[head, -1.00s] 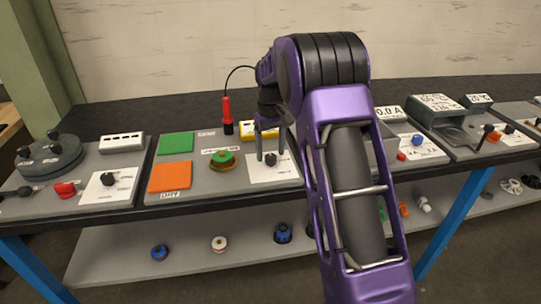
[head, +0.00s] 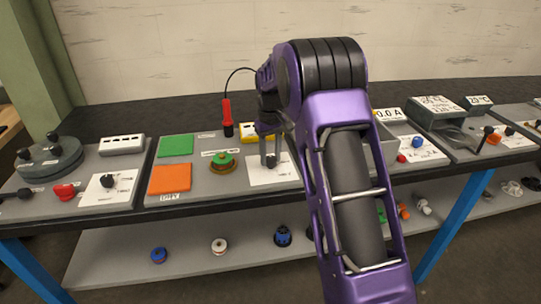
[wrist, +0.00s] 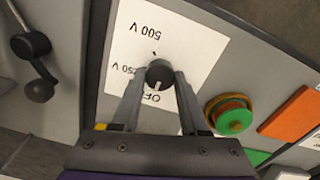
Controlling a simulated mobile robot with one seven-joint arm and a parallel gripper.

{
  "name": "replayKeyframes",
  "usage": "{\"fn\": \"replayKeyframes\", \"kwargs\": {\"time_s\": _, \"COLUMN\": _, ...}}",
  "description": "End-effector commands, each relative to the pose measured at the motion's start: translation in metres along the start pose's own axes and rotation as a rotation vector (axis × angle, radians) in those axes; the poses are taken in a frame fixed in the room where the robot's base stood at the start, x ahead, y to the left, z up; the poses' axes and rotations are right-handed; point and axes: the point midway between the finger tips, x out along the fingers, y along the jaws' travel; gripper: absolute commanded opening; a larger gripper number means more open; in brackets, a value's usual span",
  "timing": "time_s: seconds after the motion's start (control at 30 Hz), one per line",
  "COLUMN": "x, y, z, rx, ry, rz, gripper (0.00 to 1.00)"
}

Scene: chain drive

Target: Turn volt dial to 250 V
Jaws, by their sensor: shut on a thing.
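The volt dial is a small dark round knob (wrist: 160,73) on a white label plate (wrist: 190,45) in the wrist view. The plate carries "500 V", "250 V" and "OFF", seen upside down. A pale mark on the knob's lower side faces the "OFF" print. My gripper (wrist: 160,78) is shut on the knob, one finger on each side. In the head view my gripper (head: 271,162) stands down over the same white plate (head: 288,174), with the knob mostly hidden between the fingers.
A green-topped round part (head: 223,161), an orange pad (head: 170,178) and a green pad (head: 176,146) lie left of the dial. A red probe (head: 227,115) with a black cable stands behind. In the wrist view a black lever (wrist: 32,48) is at the left.

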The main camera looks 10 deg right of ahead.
Motion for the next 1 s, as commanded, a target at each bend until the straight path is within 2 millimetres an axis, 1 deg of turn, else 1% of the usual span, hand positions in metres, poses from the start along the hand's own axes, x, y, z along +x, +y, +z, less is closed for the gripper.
{"fn": "replayKeyframes", "kwargs": {"time_s": 0.17, "x": -0.0014, "y": -0.0001, "z": -0.0002, "rx": 0.022, "ry": 0.001, "rz": 0.000, "gripper": 0.00}}
{"fn": "replayKeyframes", "kwargs": {"time_s": 0.37, "x": -0.0029, "y": -0.0002, "z": -0.0006, "rx": 0.111, "ry": 0.002, "rz": 0.000, "gripper": 0.00}}
{"fn": "replayKeyframes", "kwargs": {"time_s": 0.57, "x": -0.0040, "y": 0.0002, "z": -0.0005, "rx": 0.269, "ry": 0.001, "rz": 0.001, "gripper": 0.00}}
{"fn": "replayKeyframes", "kwargs": {"time_s": 1.0, "x": -0.0037, "y": 0.0013, "z": -0.0004, "rx": 0.688, "ry": 0.003, "rz": 0.000, "gripper": 0.00}}
